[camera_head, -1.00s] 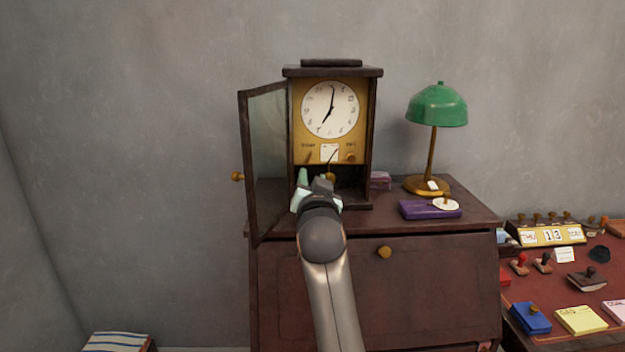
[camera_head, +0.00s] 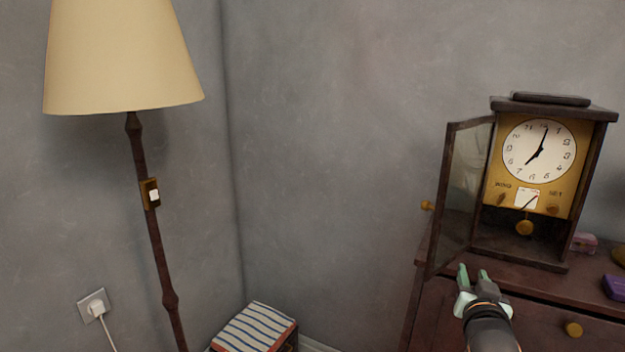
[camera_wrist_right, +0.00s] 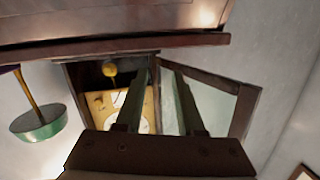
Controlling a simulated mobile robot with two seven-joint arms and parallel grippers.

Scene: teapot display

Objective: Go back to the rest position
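My right gripper (camera_head: 474,273) is in front of the dark cabinet, below the open glass door of the clock (camera_head: 540,152). It is clear of the clock, and its two fingers stand apart with nothing between them. The right wrist view, which is upside down, also shows these parted fingers (camera_wrist_right: 160,78) with the clock and its door beyond. The clock's glass door (camera_head: 466,186) is swung open to the left. The brass pendulum (camera_head: 524,228) hangs in the clock's lower opening. My left gripper is in neither view.
The dark cabinet (camera_head: 445,318) stands under the clock. A floor lamp (camera_head: 154,235) with a switch (camera_head: 152,194) is at left, near a wall socket (camera_head: 93,304). A striped box (camera_head: 255,330) is low in the corner. Open space lies between lamp and cabinet.

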